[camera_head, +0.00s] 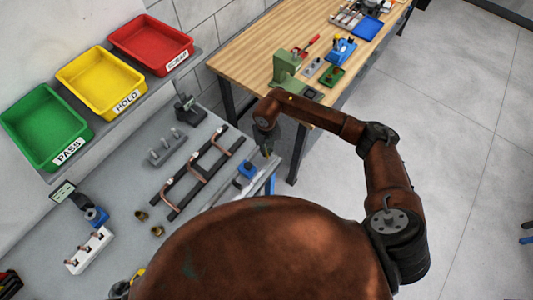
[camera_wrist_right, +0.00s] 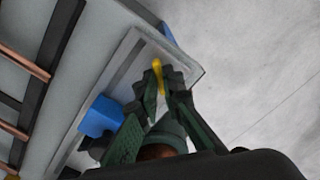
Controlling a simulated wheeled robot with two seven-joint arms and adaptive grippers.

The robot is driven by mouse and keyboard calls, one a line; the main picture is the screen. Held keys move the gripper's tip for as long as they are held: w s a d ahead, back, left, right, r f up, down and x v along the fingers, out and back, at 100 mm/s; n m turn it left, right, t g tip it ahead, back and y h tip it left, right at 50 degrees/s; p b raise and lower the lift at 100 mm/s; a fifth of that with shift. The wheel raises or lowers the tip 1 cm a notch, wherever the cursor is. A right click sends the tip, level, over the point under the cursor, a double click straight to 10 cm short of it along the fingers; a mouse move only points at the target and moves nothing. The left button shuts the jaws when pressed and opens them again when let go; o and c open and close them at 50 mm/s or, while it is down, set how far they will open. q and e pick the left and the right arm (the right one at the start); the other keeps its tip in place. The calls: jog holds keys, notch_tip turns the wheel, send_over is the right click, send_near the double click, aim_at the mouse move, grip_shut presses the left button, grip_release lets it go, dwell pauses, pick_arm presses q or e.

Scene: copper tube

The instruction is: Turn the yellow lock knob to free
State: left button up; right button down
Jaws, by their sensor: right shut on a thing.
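The yellow lock knob (camera_wrist_right: 157,70) shows in the right wrist view as a narrow yellow bar on a pale grey plate (camera_wrist_right: 125,68). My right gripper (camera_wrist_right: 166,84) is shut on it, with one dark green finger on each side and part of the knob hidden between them. In the head view my right gripper (camera_head: 268,146) reaches down at the right end of the grey bench, and the knob cannot be made out there. A blue block (camera_wrist_right: 100,117) sits on the plate beside the fingers; it also shows in the head view (camera_head: 247,169). My left gripper is not in view.
A black rack with copper tubes (camera_head: 200,172) lies left of the gripper. Behind it stands a grey block with pegs (camera_head: 166,147). Green (camera_head: 45,125), yellow (camera_head: 100,80) and red (camera_head: 150,43) trays line the back. A wooden table (camera_head: 250,55) stands beyond.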

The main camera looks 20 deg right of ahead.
jog(key=n+b, duration=0.4)
jog(key=shift+w+f, duration=0.1)
jog(key=shift+f, duration=0.1)
jog(key=shift+r+n+b, duration=0.2)
jog(key=shift+n+b, duration=1.25)
jog(key=shift+n, duration=0.25)
jog(key=c, duration=2.1)
grip_release()
jog(key=shift+r, duration=0.2)
notch_tip(320, 180, up, 12)
jog(key=shift+f, duration=0.15)
